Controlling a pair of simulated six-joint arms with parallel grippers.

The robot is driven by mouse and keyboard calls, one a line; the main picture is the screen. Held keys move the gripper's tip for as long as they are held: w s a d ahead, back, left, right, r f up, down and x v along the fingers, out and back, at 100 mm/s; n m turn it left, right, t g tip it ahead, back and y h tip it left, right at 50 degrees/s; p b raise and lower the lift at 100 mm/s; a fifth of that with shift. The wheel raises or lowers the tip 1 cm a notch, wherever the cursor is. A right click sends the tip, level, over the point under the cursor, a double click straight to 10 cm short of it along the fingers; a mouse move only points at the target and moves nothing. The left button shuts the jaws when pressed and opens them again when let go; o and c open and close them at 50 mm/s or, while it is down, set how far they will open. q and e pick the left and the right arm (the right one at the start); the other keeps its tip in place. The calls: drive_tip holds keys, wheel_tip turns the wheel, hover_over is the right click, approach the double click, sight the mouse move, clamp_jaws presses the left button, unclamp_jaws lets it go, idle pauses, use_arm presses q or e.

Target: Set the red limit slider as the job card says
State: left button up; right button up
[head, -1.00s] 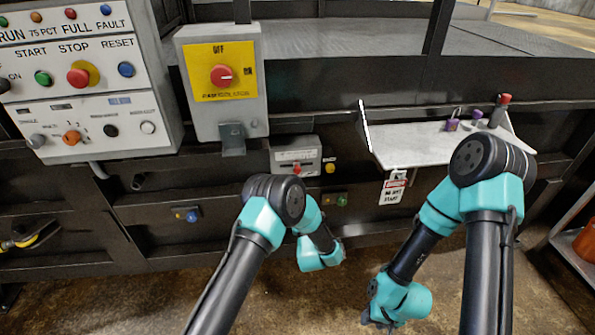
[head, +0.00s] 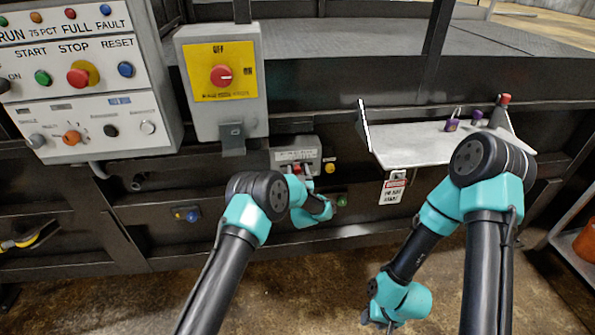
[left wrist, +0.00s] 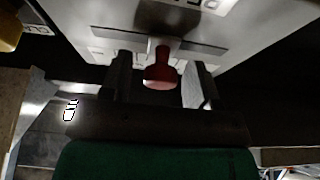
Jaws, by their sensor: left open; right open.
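The red limit slider (head: 291,168) is on the small grey box (head: 283,156) below the yellow-faced switch, partly hidden by my left gripper in the head view. In the left wrist view the red slider knob (left wrist: 160,72) stands between the two dark fingers of my left gripper (left wrist: 160,82). The fingers are open, one on each side of the knob, with gaps showing. In the head view my left gripper (head: 305,173) is at the box front. My right gripper (head: 375,319) is low over the floor, away from the box, its fingers barely visible. No job card is readable.
A yellow button (head: 330,168) sits right of the slider box. A white shelf (head: 415,148) with padlocks and a "do not start" tag (head: 393,190) is further right. The control panel (head: 85,85) and the red rotary switch (head: 221,76) are to the left.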

use_arm(q)
drive_tip(key=shift+c, duration=0.4)
clamp_jaws()
